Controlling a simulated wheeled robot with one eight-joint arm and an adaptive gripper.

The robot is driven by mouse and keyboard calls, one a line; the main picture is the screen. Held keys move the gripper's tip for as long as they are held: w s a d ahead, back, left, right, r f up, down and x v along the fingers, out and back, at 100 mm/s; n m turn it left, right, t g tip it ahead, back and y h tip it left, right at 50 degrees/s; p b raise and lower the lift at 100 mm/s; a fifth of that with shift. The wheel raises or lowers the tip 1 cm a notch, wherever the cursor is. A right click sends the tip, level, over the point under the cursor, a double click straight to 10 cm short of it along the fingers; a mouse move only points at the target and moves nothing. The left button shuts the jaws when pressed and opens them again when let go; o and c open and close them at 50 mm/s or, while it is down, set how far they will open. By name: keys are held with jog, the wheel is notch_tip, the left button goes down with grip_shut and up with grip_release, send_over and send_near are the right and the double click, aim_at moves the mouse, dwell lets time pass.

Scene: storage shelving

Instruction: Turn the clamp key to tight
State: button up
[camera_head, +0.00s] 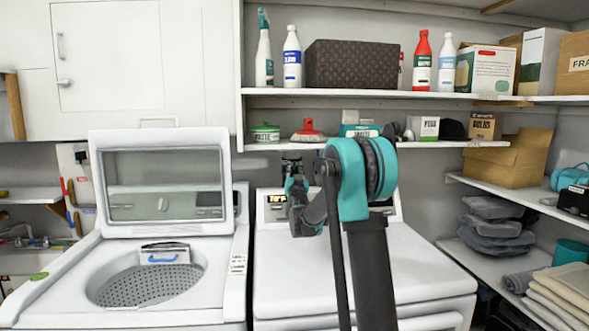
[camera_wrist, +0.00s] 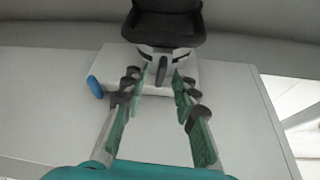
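In the wrist view a small grey upright tab (camera_wrist: 162,70), which looks like the clamp key, stands at the middle of a pale block under a dark rounded body (camera_wrist: 163,25). My gripper (camera_wrist: 157,80) is open, its green-padded fingers pointing at the block with the tab between the tips. I cannot tell whether either finger touches the tab. In the head view my gripper (camera_head: 292,178) is at the front of the lower wall shelf, above the back of the right-hand white machine. The key cannot be made out there.
A blue rounded piece (camera_wrist: 95,86) sticks out at the pale block's left side. The right-hand white machine (camera_head: 425,262) has a clear top. The washer (camera_head: 215,290) at left has its lid (camera_head: 163,185) raised. Bottles and boxes stand on the upper shelf (camera_head: 270,93).

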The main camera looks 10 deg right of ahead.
jog(key=shift+w+r, duration=0.15)
jog(key=shift+w, duration=0.2)
jog(key=shift+c, duration=0.2)
grip_shut()
